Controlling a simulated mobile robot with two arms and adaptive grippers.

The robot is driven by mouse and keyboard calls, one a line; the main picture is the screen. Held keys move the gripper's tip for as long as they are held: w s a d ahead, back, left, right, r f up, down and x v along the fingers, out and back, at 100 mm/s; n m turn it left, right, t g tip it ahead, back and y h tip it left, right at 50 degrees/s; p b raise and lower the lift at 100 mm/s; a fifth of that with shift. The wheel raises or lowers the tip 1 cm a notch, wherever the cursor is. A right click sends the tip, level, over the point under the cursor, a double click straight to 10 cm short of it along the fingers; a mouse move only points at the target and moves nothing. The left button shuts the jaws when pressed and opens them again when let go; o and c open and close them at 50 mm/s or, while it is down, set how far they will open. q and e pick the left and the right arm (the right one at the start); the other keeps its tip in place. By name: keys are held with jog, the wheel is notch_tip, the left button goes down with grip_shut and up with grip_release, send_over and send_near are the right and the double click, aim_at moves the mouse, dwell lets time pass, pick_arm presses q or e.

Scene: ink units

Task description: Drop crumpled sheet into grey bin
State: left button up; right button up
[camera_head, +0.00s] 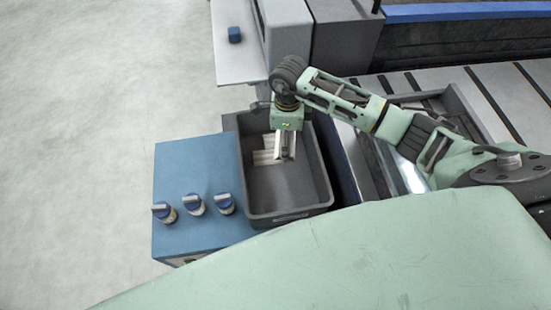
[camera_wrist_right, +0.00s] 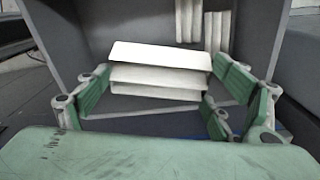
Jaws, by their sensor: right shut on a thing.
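My right gripper (camera_head: 286,155) reaches down over the grey bin (camera_head: 290,214). In the wrist view the gripper (camera_wrist_right: 160,88) is shut on a white, pleated crumpled sheet (camera_wrist_right: 158,78), with green finger pads at its two ends. The held sheet also shows as a pale strip below the gripper in the head view (camera_head: 281,142). Other pale pleated sheets (camera_head: 266,151) lie in the bin, to the left of the gripper; they also show behind the held sheet in the wrist view (camera_wrist_right: 190,20). My left gripper is not in view.
A blue cabinet top (camera_head: 185,160) left of the bin carries three small blue-capped items (camera_head: 194,204). A white shelf (camera_head: 230,65) with a blue block (camera_head: 234,34) is behind. A grey machine bed (camera_head: 510,85) stands to the right.

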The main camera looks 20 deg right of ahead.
notch_tip(320, 180, down, 6)
jog(key=b, duration=0.3)
jog(key=shift+r+b, duration=0.25)
jog(key=shift+b, duration=0.05)
jog(key=o, duration=0.8)
